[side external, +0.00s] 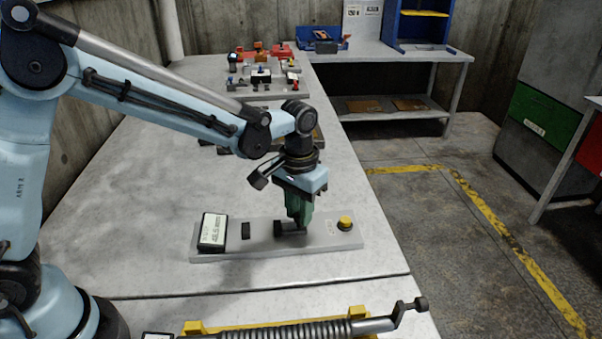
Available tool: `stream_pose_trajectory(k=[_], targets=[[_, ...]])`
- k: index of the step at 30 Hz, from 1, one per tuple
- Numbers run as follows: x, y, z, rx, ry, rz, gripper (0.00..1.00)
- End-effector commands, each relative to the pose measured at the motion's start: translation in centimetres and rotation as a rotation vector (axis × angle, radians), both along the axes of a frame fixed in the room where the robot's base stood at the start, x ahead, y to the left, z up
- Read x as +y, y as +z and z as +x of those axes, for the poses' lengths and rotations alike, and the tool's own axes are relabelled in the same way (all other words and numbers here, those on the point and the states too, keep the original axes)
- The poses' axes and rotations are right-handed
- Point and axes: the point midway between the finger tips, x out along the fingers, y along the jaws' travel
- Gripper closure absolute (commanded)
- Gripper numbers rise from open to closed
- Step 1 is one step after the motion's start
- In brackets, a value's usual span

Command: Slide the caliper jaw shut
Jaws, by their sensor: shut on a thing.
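The caliper fixture is a flat grey plate (270,247) on the table. It carries a black box with a white label (212,231) at its left end. A small dark upright block (245,231) stands a little right of that box, with a gap between it and the gripper. My gripper (299,224) points down over the right half of the plate, its green fingers shut on a dark piece (288,229), which looks like the sliding jaw. The fingers hide part of this piece. A yellow button (345,222) sits at the plate's right end.
A ribbed shaft in a yellow cradle (290,330) lies along the near edge. Several small coloured parts on a grey board (262,78) stand at the far end. The table left of the plate is clear. The table's right edge is close to the plate.

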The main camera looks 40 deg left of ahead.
Motion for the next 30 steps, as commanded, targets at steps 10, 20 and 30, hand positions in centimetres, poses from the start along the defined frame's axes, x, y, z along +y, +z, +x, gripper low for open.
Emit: stream_pose_trajectory(k=[10, 20, 30], targets=[[2.5, 0.0, -2.4, 0.001, 0.004, 0.002, 1.0], [3.7, 0.0, -3.7, 0.005, 0.002, 0.005, 1.0], [3.8, 0.0, -3.7, 0.004, 0.002, 0.006, 0.5]])
